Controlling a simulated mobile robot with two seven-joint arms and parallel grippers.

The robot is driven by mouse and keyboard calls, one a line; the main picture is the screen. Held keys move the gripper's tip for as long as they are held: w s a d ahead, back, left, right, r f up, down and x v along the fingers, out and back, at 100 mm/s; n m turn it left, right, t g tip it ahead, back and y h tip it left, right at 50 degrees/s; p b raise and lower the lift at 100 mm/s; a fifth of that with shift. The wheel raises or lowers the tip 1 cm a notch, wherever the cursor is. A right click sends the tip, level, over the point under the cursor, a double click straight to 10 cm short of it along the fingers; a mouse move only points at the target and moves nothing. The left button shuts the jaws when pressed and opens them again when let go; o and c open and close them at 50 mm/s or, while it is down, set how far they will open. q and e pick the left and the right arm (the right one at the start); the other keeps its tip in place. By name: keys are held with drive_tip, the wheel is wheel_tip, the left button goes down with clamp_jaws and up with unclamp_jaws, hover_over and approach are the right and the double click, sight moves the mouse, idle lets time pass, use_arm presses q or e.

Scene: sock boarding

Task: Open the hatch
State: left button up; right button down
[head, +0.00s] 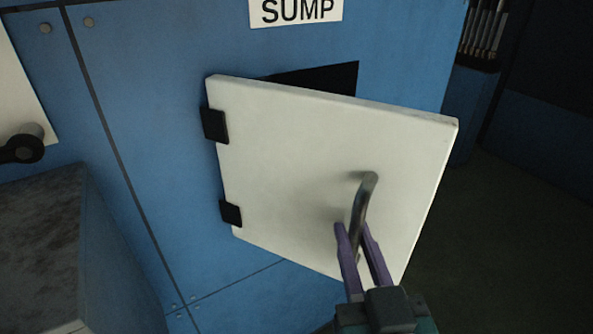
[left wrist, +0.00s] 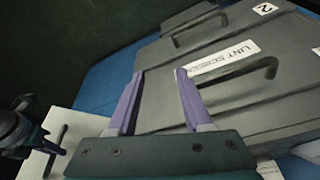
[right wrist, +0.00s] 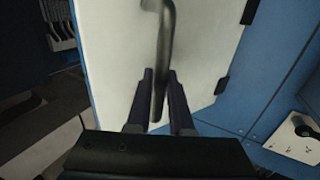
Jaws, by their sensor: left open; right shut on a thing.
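The hatch (head: 290,150) is a white square door with two black hinges on its left edge. It stands partly open, its right side swung out from the blue wall, with a dark opening (head: 325,77) showing above its top edge. My right gripper (head: 353,226) is shut on the lower part of the hatch's grey bar handle (head: 364,195). The handle also shows between the fingers in the right wrist view (right wrist: 165,45). My left gripper (left wrist: 159,72) is open and empty, in front of a grey panel (left wrist: 225,90) labelled LINT SCREEN.
A SUMP sign (head: 296,12) is on the blue wall (head: 150,120) above the hatch. A grey block (head: 40,230) stands at the lower left, below a black knob (head: 22,148). Dark open floor (head: 500,240) lies right of the hatch.

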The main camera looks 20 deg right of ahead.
drive_tip(key=shift+a, duration=0.2)
drive_tip(key=c, duration=0.8)
unclamp_jaws()
drive_tip(key=shift+w, duration=0.2)
drive_tip(key=shift+s, duration=0.15)
drive_tip(key=v, duration=0.9)
drive_tip(key=shift+s, duration=0.35)
drive_tip(key=shift+a, duration=0.1)
